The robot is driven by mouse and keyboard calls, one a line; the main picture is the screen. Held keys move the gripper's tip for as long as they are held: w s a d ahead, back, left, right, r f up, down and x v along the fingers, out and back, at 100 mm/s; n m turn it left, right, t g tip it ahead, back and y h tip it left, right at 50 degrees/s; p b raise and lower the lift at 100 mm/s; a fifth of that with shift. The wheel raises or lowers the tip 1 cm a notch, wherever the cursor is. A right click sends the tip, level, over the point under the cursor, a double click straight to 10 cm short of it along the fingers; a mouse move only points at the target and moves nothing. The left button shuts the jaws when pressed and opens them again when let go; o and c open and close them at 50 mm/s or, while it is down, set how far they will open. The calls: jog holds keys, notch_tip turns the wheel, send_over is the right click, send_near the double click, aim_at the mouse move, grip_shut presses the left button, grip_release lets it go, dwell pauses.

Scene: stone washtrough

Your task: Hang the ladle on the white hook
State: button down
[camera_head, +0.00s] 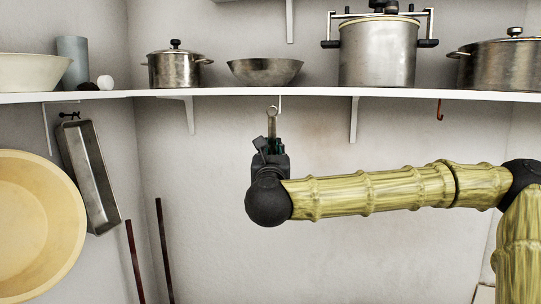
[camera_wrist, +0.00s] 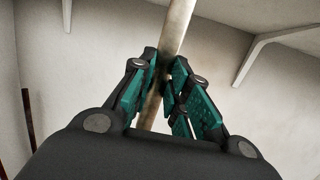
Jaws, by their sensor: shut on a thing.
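The ladle's metal handle (camera_head: 271,124) stands upright out of my gripper (camera_head: 270,146), with its eye-shaped top end just below the shelf. The white hook (camera_head: 280,103) hangs from the underside of the shelf, right beside the handle's top end. I cannot tell whether the handle's end touches the hook. In the wrist view the teal-padded fingers of my gripper (camera_wrist: 162,88) are shut on the handle (camera_wrist: 178,28). The ladle's bowl is hidden in both views.
A white shelf (camera_head: 230,93) on brackets runs above, bearing a small pot (camera_head: 174,70), a bowl (camera_head: 264,70) and larger pots. A brown hook (camera_head: 439,109) hangs farther right. A metal tray (camera_head: 90,175) and yellow basin (camera_head: 35,220) hang at left.

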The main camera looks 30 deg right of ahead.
jog(key=w+d+f+b, duration=0.1)
jog(key=w+d+b, duration=0.3)
jog(key=d, duration=0.1)
jog(key=shift+f+b, duration=0.2)
jog(key=shift+b, duration=0.1)
dwell(0.9)
jog(key=shift+w+b, duration=0.1)
jog(key=shift+b, duration=0.2)
dwell(0.6)
jog(key=c, duration=0.7)
grip_release()
dwell(0.4)
jog(key=b+v, duration=0.4)
jog(key=v, duration=0.3)
dwell(1.0)
jog(key=shift+a+b, duration=0.15)
jog(key=shift+b, duration=0.15)
